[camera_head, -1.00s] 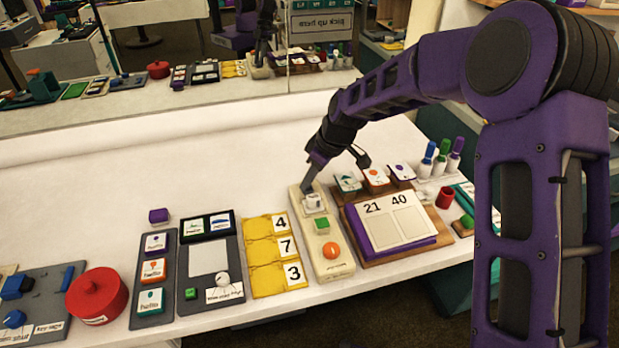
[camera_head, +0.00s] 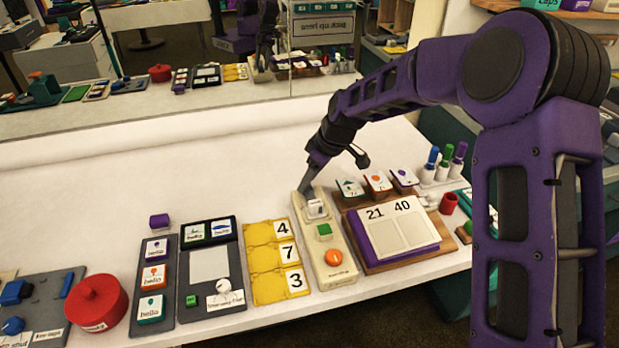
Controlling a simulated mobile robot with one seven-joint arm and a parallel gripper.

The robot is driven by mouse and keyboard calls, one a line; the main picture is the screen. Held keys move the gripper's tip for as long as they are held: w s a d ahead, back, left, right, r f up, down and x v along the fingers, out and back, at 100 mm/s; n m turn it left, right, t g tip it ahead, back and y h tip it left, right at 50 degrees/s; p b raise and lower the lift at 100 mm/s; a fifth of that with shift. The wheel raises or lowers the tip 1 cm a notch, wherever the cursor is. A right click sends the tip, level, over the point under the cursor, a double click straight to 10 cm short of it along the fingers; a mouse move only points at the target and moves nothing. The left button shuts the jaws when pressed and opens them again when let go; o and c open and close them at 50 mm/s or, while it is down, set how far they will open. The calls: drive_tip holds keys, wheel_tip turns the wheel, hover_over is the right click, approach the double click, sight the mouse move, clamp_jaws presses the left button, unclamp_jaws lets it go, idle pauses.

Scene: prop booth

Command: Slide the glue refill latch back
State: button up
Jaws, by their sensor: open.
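A long cream panel (camera_head: 341,258) lies near the front edge of the table. My gripper (camera_head: 333,175) is open over the panel's far end. Its left finger comes down close to the far side of the white block; I cannot tell whether it touches. Its right finger is raised clear, with nothing visible between the fingers.
A wooden board with number cards (camera_head: 397,227) and picture tiles (camera_head: 378,183) stands close right of the panel. Yellow number trays (camera_head: 262,259) are close on the left. A red pot (camera_head: 96,301) stands further left. The table behind is clear up to the mirror (camera_head: 170,50).

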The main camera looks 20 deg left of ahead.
drive_tip(key=p+v, duration=0.2)
drive_tip(key=v, duration=1.5)
drive_tip(key=shift+r, duration=0.2)
drive_tip(key=shift+w+d, duration=0.1)
